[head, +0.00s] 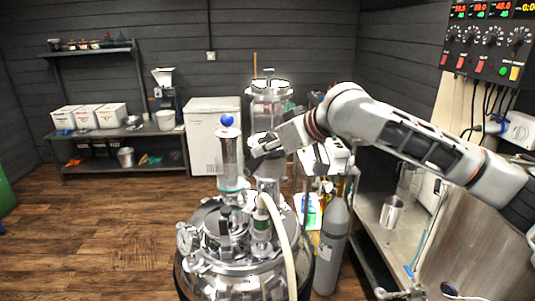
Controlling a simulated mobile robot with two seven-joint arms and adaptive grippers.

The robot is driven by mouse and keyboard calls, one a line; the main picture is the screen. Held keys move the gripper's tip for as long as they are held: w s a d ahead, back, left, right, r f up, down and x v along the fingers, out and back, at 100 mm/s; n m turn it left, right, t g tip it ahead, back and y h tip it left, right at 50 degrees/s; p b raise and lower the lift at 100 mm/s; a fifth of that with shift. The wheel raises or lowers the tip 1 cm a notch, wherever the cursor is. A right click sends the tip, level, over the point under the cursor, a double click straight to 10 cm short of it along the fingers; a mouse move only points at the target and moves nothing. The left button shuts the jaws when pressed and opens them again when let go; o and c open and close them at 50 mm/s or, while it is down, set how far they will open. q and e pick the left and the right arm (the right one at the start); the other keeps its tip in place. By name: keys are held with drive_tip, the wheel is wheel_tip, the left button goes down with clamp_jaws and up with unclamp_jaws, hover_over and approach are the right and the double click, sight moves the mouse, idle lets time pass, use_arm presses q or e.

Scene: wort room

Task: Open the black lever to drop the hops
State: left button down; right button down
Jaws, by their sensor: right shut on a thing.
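A clear upright tube (230,155) with a blue ball (227,120) on top and a teal ring at its foot stands on the steel kettle (230,270) in front of me. A small black part (225,197) shows just below the tube; I cannot tell for sure that it is the lever. My right gripper (259,148) reaches in from the right, just right of the tube at mid height. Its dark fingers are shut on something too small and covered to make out. My left gripper is out of view.
A second steel and glass vessel (270,103) stands behind my right gripper. A pale hose (284,228) and a gauge (185,240) are on the kettle lid. A grey gas cylinder (333,245) stands to the right, beside a steel counter. The wooden floor at left is clear.

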sight(266, 135)
drive_tip(key=shift+w+a+r+g+h, duration=0.5)
drive_tip(key=shift+w+a+g+h, duration=0.2)
drive_tip(key=shift+g+h, duration=0.15)
drive_tip(key=shift+w+a+r+g+h, duration=0.15)
drive_tip(key=shift+w+a+g+h, duration=0.3)
drive_tip(key=shift+w+g+h, duration=0.15)
drive_tip(key=c, duration=2.1)
unclamp_jaws()
drive_tip(key=shift+v, duration=4)
drive_tip(key=shift+a+r, duration=0.1)
drive_tip(key=shift+a, duration=0.05)
